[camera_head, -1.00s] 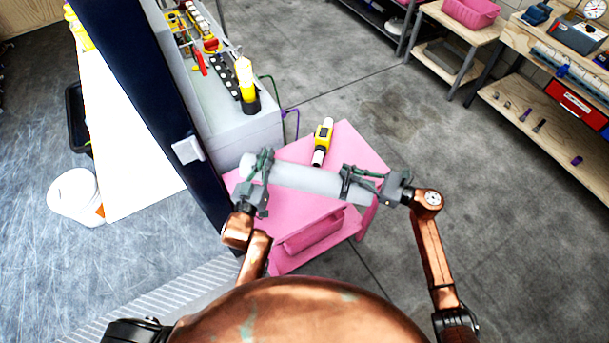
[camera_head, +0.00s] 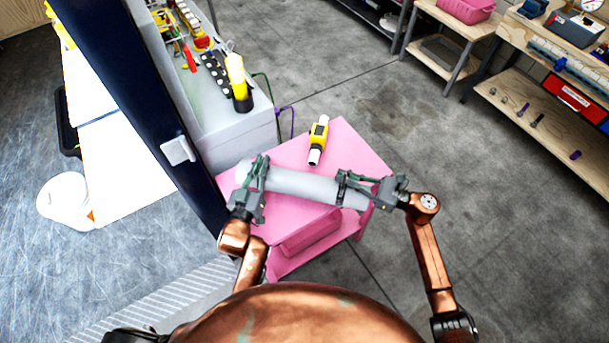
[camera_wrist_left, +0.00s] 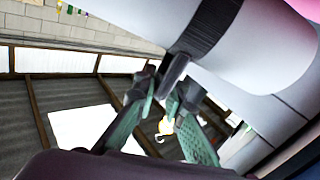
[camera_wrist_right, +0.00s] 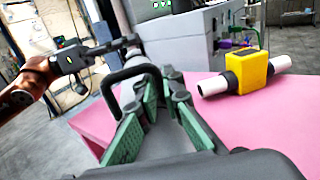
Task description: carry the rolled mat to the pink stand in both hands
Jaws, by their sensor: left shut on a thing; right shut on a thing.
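The rolled mat (camera_head: 305,187) is a pale grey cylinder with dark bands, lying crosswise in the head view over the pink stand (camera_head: 352,146). My left gripper (camera_head: 260,172) is shut on it near its left end. My right gripper (camera_head: 349,183) is shut on it near its right end. In the left wrist view the mat (camera_wrist_left: 245,50) fills the upper right, with the left fingers (camera_wrist_left: 165,100) beside a dark strap. In the right wrist view the right fingers (camera_wrist_right: 150,95) sit at a dark handle. I cannot tell whether the mat touches the stand's top.
A yellow device with white pipe ends (camera_head: 318,140) lies on the stand behind the mat. A pink bin (camera_head: 311,232) is at the stand's front. A grey cabinet (camera_head: 230,130) and dark upright panel (camera_head: 135,105) stand close on the left. Open floor lies to the right.

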